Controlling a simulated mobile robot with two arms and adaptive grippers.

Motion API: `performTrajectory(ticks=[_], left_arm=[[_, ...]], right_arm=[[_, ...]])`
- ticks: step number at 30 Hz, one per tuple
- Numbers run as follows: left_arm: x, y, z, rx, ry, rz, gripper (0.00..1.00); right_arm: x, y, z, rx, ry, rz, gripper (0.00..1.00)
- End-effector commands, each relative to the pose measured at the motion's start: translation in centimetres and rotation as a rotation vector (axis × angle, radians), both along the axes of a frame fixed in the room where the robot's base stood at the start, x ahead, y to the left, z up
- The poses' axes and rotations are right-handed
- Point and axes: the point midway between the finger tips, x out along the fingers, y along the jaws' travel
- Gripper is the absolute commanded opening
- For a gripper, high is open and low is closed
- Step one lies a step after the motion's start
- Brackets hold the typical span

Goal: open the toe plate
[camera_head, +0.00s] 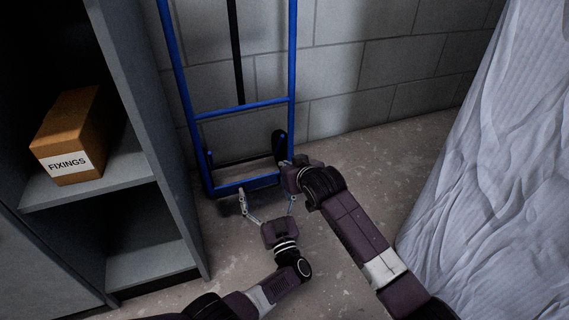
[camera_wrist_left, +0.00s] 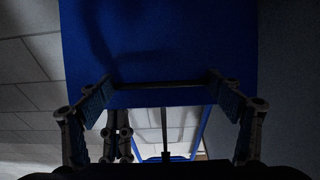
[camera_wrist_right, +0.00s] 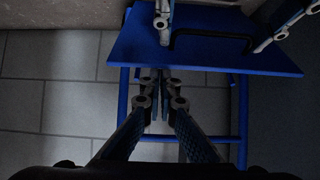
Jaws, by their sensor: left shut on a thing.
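A blue hand truck (camera_head: 243,108) stands upright against the wall. Its blue toe plate (camera_head: 238,186) is at the bottom of the frame, seen nearly edge-on from the head. It shows broadly in the left wrist view (camera_wrist_left: 160,50) and the right wrist view (camera_wrist_right: 210,53). A black bar (camera_wrist_left: 160,86) crosses the plate. My left gripper (camera_head: 267,193) is at the plate's front, its fingers wide apart at the bar's two ends and shut on it. My right gripper (camera_head: 287,166) is by the frame's lower right corner. Its fingers are together, with nothing seen between them. The plate's exact tilt is unclear.
A grey shelf unit (camera_head: 150,130) stands close on the left, with a cardboard box (camera_head: 70,140) marked FIXINGS. A pale draped sheet (camera_head: 490,160) hangs on the right.

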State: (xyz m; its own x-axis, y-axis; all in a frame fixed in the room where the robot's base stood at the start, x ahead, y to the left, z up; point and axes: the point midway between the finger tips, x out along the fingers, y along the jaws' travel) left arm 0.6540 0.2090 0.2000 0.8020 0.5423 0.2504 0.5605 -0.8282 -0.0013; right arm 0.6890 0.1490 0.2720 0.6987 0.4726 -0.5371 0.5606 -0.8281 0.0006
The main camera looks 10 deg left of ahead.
Motion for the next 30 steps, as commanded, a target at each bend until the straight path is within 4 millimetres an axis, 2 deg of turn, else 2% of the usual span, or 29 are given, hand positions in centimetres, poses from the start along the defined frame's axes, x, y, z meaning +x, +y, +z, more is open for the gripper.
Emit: performTrajectory(ticks=[1,8,9,11,22,26,30], left_arm=[[0.1,0.5,-0.5,-0.003,0.012,0.004,0.41],[0.1,0.5,-0.4,-0.003,0.01,0.005,0.41],[0.2,0.5,-0.3,-0.004,0.009,0.005,0.85],[0.2,0.5,-0.3,-0.004,0.008,0.004,0.9],[0.5,0.3,0.5,-0.002,-0.001,0.0,0.9],[1.5,1.0,1.8,0.003,-0.005,-0.001,0.9],[3.3,2.1,3.7,0.006,-0.013,-0.001,0.9]], right_arm=[[-0.4,-0.3,-0.9,-0.004,0.008,-0.002,0.0],[-0.5,-0.5,-1.3,-0.008,0.013,-0.003,0.0],[-0.5,-0.5,-1.3,-0.008,0.014,-0.003,0.0],[-0.5,-0.5,-1.4,-0.009,0.014,-0.004,0.0],[-0.4,-0.4,-0.8,-0.006,0.009,-0.002,0.0],[-0.4,-0.4,-0.2,-0.005,0.007,-0.002,0.0],[-0.5,-0.4,0.2,-0.006,0.009,-0.002,0.0]])
